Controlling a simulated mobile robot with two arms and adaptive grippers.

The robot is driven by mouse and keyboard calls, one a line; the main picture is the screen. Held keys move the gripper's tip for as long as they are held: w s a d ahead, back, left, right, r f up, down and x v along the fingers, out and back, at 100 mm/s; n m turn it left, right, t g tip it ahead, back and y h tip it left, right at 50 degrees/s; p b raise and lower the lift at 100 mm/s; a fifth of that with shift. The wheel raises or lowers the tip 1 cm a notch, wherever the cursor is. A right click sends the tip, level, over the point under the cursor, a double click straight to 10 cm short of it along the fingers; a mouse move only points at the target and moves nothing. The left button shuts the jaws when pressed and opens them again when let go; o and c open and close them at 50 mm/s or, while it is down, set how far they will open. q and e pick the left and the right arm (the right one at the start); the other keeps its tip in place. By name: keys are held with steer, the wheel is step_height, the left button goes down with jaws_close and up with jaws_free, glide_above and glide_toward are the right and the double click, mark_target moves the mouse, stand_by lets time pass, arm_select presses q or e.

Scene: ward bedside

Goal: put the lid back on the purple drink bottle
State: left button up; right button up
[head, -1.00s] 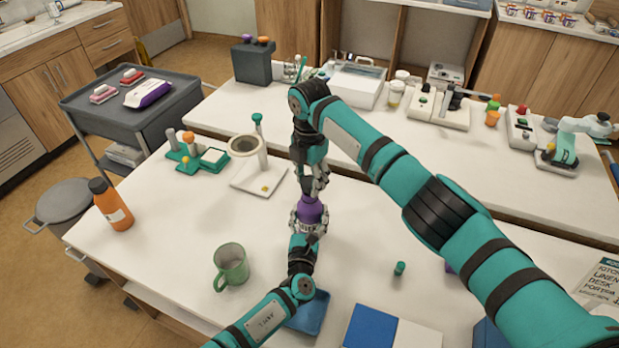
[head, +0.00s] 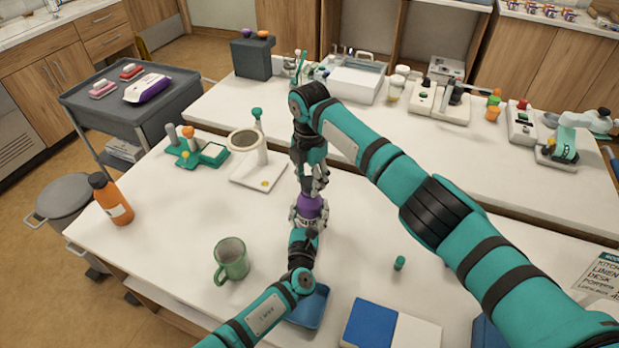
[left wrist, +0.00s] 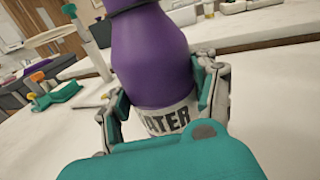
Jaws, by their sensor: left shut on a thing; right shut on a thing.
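The purple drink bottle (head: 309,206) stands upright near the middle of the near table. My left gripper (head: 308,218) is shut around its lower part. In the left wrist view the purple bottle (left wrist: 150,58) shows between the fingers, with a pale band lettered "ATER" low on it and a dark edge at the top of the frame. My right gripper (head: 314,184) points down directly over the bottle's top, shut on what seems to be the lid. The fingers hide the lid, and I cannot tell whether it touches the bottle's neck.
A green mug (head: 231,262) and an orange bottle (head: 111,199) stand to the left. A white stand with a ring (head: 258,178) is behind left. A blue tray (head: 310,305) lies in front, partly under my left arm. A small green cylinder (head: 400,263) stands to the right.

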steer(key=shift+f, duration=0.45)
